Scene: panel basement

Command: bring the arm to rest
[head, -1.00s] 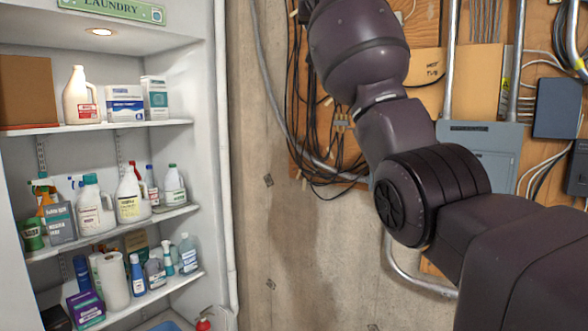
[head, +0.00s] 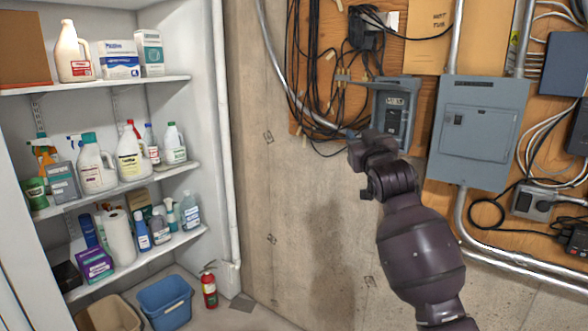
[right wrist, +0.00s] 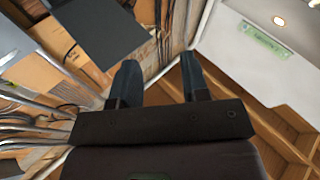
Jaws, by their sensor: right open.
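My right arm comes in from the lower right in the head view. Its gripper (head: 362,150) is in front of the wall, with its tips near the lower left of a small open grey box (head: 395,112). I cannot tell from this view whether it touches the box. In the right wrist view the two dark fingers (right wrist: 160,82) stand apart with nothing between them. My left gripper is not in view.
A large grey electrical panel (head: 480,132) with conduits and loose black cables (head: 315,70) is on the plywood. White shelves with several bottles (head: 97,165) stand at left. A fire extinguisher (head: 209,288) and a blue bin (head: 166,303) are on the floor. Bare concrete wall lies between.

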